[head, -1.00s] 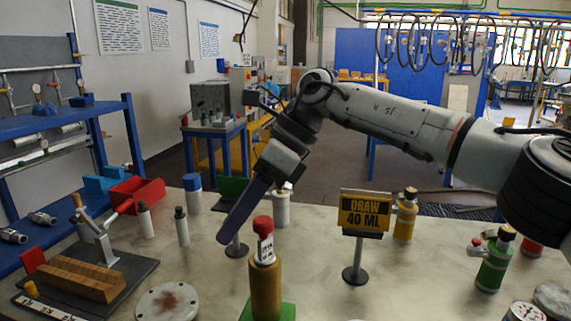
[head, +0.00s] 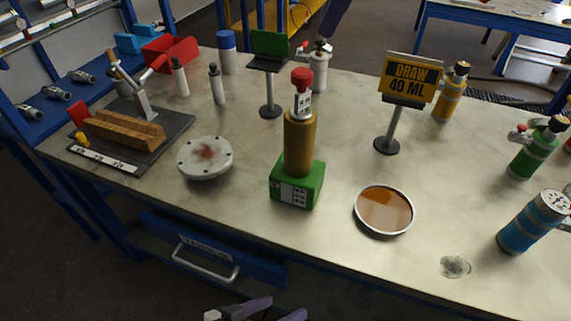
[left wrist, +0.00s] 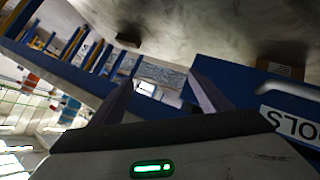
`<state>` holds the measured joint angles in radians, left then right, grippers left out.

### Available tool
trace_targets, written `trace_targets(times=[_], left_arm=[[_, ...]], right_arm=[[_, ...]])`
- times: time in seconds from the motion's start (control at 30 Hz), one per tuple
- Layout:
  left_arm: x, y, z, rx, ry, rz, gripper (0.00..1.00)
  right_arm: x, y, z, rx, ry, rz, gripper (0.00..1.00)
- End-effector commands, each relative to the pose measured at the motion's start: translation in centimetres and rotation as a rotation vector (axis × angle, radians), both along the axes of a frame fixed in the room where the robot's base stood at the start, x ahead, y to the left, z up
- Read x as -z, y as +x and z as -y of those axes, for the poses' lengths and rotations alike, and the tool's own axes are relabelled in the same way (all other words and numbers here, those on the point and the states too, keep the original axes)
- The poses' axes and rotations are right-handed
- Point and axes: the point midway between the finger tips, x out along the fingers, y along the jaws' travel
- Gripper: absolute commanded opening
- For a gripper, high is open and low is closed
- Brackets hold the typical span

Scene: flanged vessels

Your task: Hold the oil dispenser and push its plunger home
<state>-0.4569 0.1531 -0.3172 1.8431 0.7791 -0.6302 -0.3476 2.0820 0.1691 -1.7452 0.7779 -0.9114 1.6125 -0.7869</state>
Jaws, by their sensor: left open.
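The oil dispenser (head: 299,145) is a gold cylinder on a green base, upright near the middle of the bench in the head view. Its plunger (head: 302,90) has a red knob and a white marked stem that stands up out of the cylinder. My left gripper (head: 289,304) is at the bottom edge of the head view, in front of and below the bench edge, apart from the dispenser. In the left wrist view its purple fingers (left wrist: 165,75) are spread and empty.
A "DRAW 40 ML" sign (head: 408,80) stands right of the dispenser. A dish of amber liquid (head: 384,211) lies front right, a round flange (head: 205,158) left. Behind is a stand with a green panel (head: 270,50). A blue drawer (head: 215,250) with a handle is below the bench edge.

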Motion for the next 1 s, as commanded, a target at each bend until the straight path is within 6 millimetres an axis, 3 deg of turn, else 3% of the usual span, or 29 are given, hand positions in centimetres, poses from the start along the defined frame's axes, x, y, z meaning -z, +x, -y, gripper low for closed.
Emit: trace_targets(times=[0.2, 0.43, 0.5, 0.77, 1.0], left_arm=[[-6.1, 0.7, 6.6, 0.183, -0.269, 0.027, 0.71], [-13.1, 0.8, 10.5, 0.332, -0.509, 0.098, 0.71], [-15.6, 2.1, 11.1, 0.331, -0.55, 0.185, 0.71], [-21.1, 9.2, 9.2, 0.095, -0.448, 0.548, 0.71], [-24.2, 14.5, 5.0, -0.171, -0.211, 0.769, 0.71]], right_arm=[[0.0, 0.0, 0.0, 0.0, 0.001, 0.0, 0.31], [0.0, 0.0, 0.0, 0.0, 0.001, 0.0, 0.31], [0.0, 0.0, 0.0, 0.0, 0.001, 0.0, 0.31], [0.0, 0.0, 0.0, 0.0, 0.001, 0.0, 0.31], [0.0, 0.0, 0.0, 0.0, 0.001, 0.0, 0.31]])
